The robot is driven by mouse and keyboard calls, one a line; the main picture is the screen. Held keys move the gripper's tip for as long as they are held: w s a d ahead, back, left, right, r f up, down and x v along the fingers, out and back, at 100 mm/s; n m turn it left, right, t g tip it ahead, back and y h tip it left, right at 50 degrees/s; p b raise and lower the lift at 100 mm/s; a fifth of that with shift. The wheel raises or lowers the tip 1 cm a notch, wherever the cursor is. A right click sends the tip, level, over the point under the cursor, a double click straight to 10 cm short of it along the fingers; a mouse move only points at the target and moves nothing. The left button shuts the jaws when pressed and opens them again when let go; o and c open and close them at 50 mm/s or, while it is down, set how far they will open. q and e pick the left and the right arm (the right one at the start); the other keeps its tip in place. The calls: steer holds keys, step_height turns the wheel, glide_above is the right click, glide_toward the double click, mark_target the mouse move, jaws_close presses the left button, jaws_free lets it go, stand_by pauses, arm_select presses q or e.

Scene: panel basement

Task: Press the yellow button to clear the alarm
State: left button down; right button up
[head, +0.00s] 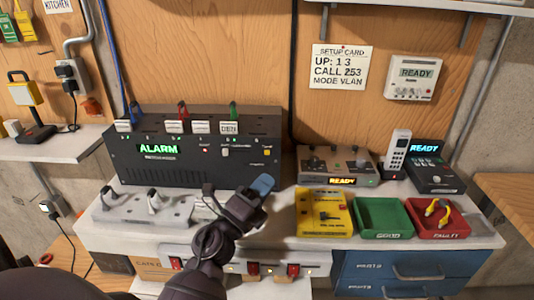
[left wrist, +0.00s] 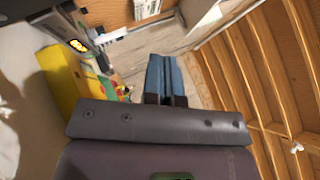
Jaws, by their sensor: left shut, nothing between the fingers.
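The black alarm unit (head: 190,172) stands at the back of the white bench, its green display reading ALARM. A small yellow button (head: 267,153) sits near the right end of its front face. My left gripper (head: 263,184) reaches in from below, its blue fingertips shut and empty. In the picture the tips are just below the yellow button; I see no contact. The left wrist view shows the same shut blue fingers (left wrist: 166,75), with no yellow button that I can make out. My right gripper is in neither view.
A grey READY unit (head: 340,166), a yellow tester (head: 323,212), a green tray (head: 368,230) and a red tray (head: 452,231) stand to the right. A grey power strip (head: 125,209) lies to the left. A switch strip (head: 320,258) runs along the bench front.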

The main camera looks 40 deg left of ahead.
mark_target(267, 153)
arm_select(q)
steer(key=w+a, duration=0.4)
steer(key=w, duration=0.2)
steer(key=shift+w+b, duration=0.3)
steer(key=shift+b, duration=0.05)
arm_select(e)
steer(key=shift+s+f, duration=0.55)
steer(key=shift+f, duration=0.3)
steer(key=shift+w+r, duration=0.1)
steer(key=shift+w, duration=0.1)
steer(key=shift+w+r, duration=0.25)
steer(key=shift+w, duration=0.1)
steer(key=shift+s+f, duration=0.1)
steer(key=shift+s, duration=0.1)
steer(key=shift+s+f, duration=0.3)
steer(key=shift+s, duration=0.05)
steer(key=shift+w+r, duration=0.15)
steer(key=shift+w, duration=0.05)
